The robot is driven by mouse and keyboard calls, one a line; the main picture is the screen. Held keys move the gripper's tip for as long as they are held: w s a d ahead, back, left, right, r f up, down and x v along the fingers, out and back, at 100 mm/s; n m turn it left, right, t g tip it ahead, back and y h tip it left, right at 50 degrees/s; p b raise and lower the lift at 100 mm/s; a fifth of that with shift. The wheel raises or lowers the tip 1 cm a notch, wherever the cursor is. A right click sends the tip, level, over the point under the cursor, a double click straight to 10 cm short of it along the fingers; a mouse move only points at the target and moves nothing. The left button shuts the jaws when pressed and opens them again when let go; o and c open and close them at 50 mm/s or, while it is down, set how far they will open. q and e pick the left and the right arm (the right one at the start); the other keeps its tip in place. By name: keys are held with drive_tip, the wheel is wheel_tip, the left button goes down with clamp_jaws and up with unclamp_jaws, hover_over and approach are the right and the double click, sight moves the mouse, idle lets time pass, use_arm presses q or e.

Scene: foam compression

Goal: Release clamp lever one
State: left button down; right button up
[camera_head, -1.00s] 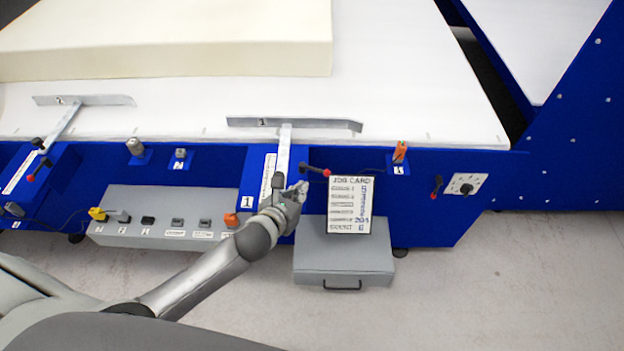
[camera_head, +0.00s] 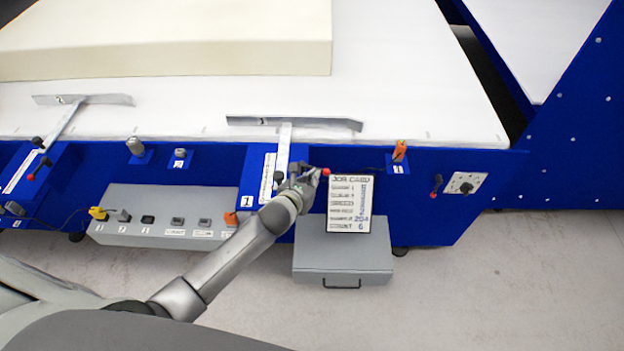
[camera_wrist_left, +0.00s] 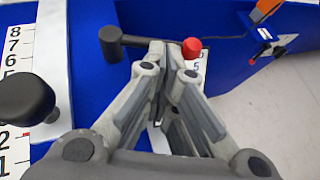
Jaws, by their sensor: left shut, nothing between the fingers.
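Clamp lever one, a dark handle with a red knob (camera_head: 326,171), is on the blue station marked 1, by the metal clamp arm (camera_head: 284,148). In the wrist view its red knob (camera_wrist_left: 191,47) is just beyond my fingertips, and its black hub (camera_wrist_left: 112,43) is to their left. The handle between them is partly hidden behind the fingers. My left gripper (camera_head: 314,177) is shut and empty, with its tips at the lever; it also shows in the wrist view (camera_wrist_left: 167,62). I cannot tell whether the tips touch the handle. My right gripper is not in view.
A job card (camera_head: 350,204) stands just right of my gripper, at a grey case (camera_head: 343,264). A grey switch box (camera_head: 165,203) is to the left. A cream foam block (camera_head: 170,45) lies on the white table (camera_head: 420,95). A black knob (camera_wrist_left: 25,99) is near my wrist.

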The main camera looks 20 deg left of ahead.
use_arm(q)
drive_tip(key=shift+w+d+n+y+p, duration=0.35)
drive_tip(key=shift+w+n+y, duration=0.35)
drive_tip(key=shift+w+y, duration=0.15)
drive_tip(key=shift+r, duration=0.1)
drive_tip(key=shift+r, duration=0.1)
